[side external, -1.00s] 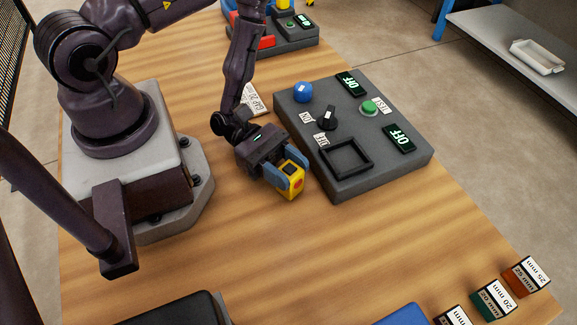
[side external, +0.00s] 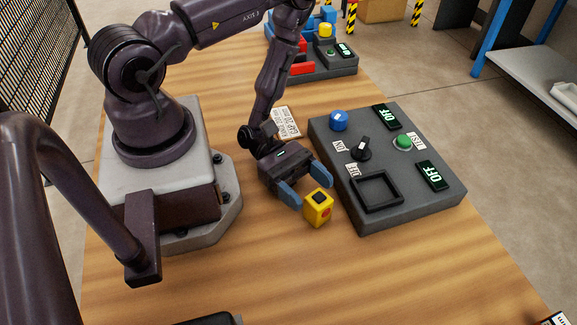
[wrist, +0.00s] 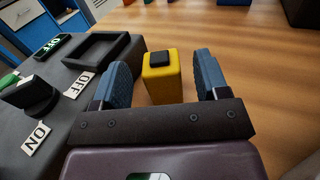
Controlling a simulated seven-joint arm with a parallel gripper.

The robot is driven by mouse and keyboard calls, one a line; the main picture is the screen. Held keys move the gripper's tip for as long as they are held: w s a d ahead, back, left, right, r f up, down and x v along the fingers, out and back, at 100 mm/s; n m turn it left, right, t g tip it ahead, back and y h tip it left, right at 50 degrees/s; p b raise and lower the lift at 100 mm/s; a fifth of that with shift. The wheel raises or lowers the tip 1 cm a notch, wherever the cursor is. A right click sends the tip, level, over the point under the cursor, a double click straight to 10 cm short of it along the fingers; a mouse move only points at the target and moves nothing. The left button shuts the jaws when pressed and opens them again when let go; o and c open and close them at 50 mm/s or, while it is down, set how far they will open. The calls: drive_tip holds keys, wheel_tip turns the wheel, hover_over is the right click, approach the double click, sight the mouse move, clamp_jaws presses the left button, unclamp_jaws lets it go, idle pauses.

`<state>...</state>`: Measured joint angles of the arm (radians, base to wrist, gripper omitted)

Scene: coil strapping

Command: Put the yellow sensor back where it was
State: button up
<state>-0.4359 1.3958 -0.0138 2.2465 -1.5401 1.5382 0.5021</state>
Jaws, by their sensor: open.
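The yellow sensor (side external: 318,207) is a small yellow cube with a black square on top and a red spot on one side. It stands on the wooden table just left of the grey control panel (side external: 436,200). My gripper (side external: 306,191) is open, its blue fingers apart. In the wrist view the sensor (wrist: 162,78) stands between and slightly beyond the fingers of my gripper (wrist: 162,72), with a gap visible on both sides. An empty square black frame (side external: 377,208) sits on the panel near the sensor; it also shows in the wrist view (wrist: 118,48).
The panel carries a blue knob (side external: 339,120), a black dial (side external: 362,149), a green button (side external: 403,142) and displays reading OFF. A printed card (side external: 286,122) lies behind my gripper. Another device (side external: 335,66) stands at the back.

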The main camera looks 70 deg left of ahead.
drive_tip(key=v, duration=0.9)
drive_tip(key=shift+s+a, duration=0.1)
drive_tip(key=shift+a, duration=0.1)
wheel_tip(320, 180, up, 31)
drive_tip(key=m+g+y, duration=0.1)
drive_tip(key=m+y, duration=1.5)
drive_tip(key=m, duration=0.6)
drive_tip(key=shift+y, duration=0.3)
drive_tip(key=shift+r, duration=0.1)
